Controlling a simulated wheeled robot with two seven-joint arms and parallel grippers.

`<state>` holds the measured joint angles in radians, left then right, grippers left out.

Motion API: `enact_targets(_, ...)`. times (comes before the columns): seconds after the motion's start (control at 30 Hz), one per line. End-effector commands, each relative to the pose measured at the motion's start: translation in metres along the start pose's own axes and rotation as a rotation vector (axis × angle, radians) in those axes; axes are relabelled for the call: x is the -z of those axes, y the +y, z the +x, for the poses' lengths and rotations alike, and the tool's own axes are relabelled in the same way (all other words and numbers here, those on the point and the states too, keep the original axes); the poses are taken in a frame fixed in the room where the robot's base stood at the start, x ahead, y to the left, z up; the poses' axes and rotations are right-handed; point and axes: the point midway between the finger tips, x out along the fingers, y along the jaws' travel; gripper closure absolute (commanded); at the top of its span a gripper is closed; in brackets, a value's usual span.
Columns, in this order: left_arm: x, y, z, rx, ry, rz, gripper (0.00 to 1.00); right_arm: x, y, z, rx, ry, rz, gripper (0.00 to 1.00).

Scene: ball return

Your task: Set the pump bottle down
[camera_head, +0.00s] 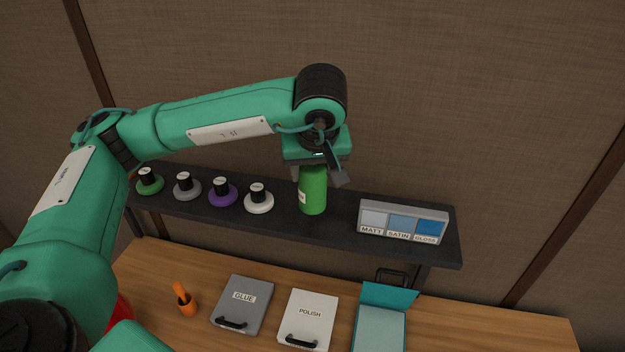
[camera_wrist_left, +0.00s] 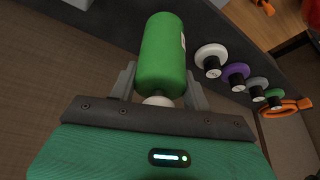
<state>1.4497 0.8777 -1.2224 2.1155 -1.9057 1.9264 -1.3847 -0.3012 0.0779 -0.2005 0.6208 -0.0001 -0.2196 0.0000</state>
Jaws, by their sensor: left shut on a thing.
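The pump bottle is a green cylinder (camera_head: 313,190) with a white label, upright at the dark shelf (camera_head: 340,222) in the head view. I cannot tell whether its base touches the shelf. My left gripper (camera_head: 320,176) comes down from above and is shut on the bottle's upper part. In the left wrist view the green bottle (camera_wrist_left: 163,55) lies between the two grey fingers of the gripper (camera_wrist_left: 158,88), with its pale top toward the palm. My right gripper is not in view.
Several black-topped round pots, the nearest one white (camera_head: 259,200), stand left of the bottle. A MATT/SATIN/GLOSS sample block (camera_head: 403,221) stands to its right. Below, the wooden table (camera_head: 460,315) holds GLUE (camera_head: 243,304) and POLISH (camera_head: 308,317) boxes and an orange item (camera_head: 184,299).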

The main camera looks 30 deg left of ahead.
Motion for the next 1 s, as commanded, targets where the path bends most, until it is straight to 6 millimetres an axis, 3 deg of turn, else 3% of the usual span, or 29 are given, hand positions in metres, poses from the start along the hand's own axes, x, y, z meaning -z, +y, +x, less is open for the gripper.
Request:
enact_targets(0.33,-0.015,0.0,0.034,0.0,-0.002,0.002,0.79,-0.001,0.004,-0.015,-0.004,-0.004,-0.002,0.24)
enact_targets(0.7,-0.017,0.0,0.04,-0.001,0.0,0.001,0.79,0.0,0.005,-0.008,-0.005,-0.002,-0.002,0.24)
enact_targets(0.73,-0.016,0.0,0.038,-0.001,-0.001,0.001,0.46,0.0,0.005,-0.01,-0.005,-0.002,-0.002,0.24)
enact_targets(0.8,-0.016,0.0,0.038,0.0,-0.001,0.001,0.32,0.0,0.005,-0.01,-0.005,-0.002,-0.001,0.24)
enact_targets(1.0,-0.016,0.0,0.038,0.0,-0.001,0.001,0.3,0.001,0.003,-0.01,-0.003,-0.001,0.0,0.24)
